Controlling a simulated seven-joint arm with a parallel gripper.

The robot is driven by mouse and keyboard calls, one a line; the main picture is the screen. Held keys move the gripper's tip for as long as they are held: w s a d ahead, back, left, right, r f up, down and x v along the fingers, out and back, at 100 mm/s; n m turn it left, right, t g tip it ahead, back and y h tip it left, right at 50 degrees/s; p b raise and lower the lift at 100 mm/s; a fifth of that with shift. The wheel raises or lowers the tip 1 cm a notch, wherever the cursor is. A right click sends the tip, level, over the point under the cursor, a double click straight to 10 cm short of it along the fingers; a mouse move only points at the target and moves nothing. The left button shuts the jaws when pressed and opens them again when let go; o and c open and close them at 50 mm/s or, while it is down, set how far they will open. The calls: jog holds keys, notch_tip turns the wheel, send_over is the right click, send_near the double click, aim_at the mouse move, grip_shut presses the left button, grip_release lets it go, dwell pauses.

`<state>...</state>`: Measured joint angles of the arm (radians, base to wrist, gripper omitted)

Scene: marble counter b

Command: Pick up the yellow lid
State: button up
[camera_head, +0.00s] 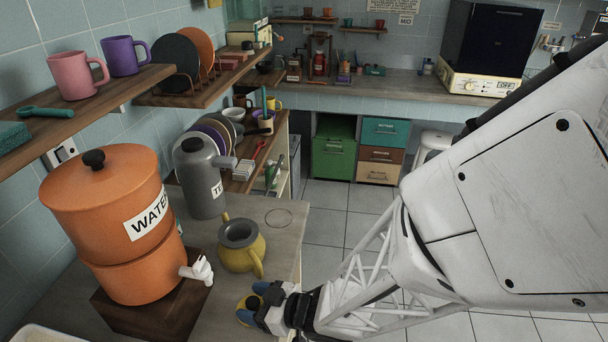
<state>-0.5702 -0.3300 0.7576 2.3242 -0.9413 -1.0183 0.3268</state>
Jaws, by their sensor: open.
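A yellow pot (256,262) with a grey, open top stands on the counter, its spout and handle showing. The yellow lid (241,305) lies on the counter in front of it, nearer to the camera, and is partly covered by my gripper. My gripper (253,302) reaches in from the right with its blue-tipped fingers open at the lid. I cannot tell whether the fingers touch the lid.
An orange water dispenser (105,225) with a white tap stands on a dark wooden block (150,312) to the left. A grey tea urn (198,180) stands behind the pot. Shelves with mugs and plates line the left wall. The counter's right edge is close to my gripper.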

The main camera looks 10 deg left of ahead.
jog(key=shift+x, duration=1.15)
jog(key=c, duration=1)
